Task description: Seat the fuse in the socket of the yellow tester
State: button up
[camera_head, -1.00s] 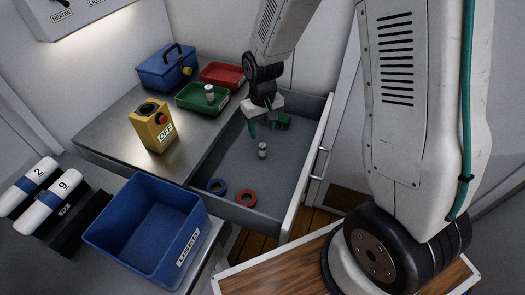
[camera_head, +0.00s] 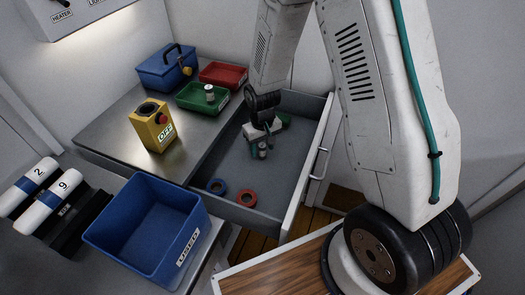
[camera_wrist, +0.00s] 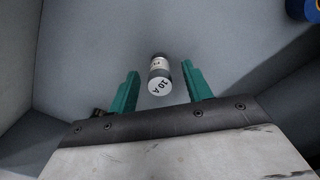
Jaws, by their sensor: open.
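In the head view the fuse (camera_head: 262,152) is partly hidden by my gripper (camera_head: 262,144). In the wrist view my gripper (camera_wrist: 162,90) is open, with its teal fingers on either side of the near end of the fuse and gaps at both sides. The yellow tester (camera_head: 145,133) stands on the metal counter, with a dark round socket on top, a red button and an OFF label. Another small cylinder (camera_head: 210,93) stands in the green tray (camera_head: 190,100).
A blue ring (camera_head: 217,186) and a red ring (camera_head: 247,198) lie in the drawer's front. A blue bin (camera_head: 130,240) labelled USED stands at the front left. A red tray (camera_head: 225,72) and blue box (camera_head: 162,72) stand at the counter's back.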

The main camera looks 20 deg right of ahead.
grip_shut()
jog(key=shift+r, duration=0.1)
